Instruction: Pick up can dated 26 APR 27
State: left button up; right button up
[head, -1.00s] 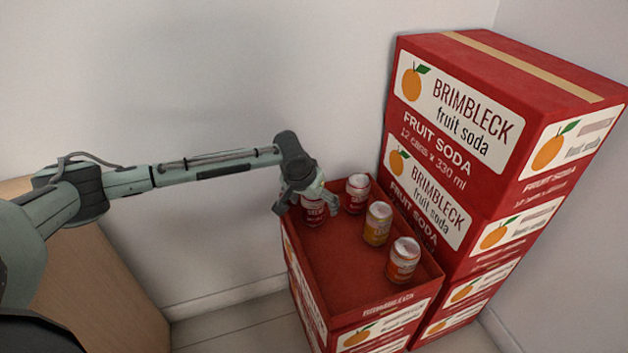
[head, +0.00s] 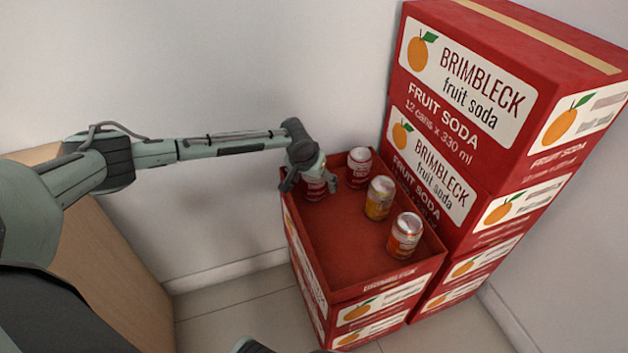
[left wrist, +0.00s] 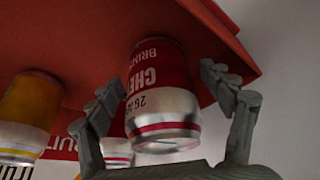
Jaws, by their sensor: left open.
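My left gripper (head: 309,186) is open at the back left corner of a red open-topped box. Its fingers stand on either side of a red can (head: 315,193), which the gripper partly covers. In the left wrist view the red can (left wrist: 160,90) is between the two spread fingers, with a gap to the right finger.
The open red box (head: 330,255) has bare floor at its front left. A taller stack of red Brimbleck soda cartons (head: 465,90) stands close against its right side. Walls are behind and right. A wooden panel (head: 105,260) is at the left, under my left arm.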

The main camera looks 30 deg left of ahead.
pick_arm(q)
jog(key=c, duration=1.4)
jog(key=shift+r, duration=0.1)
jog(key=shift+c, duration=0.9)
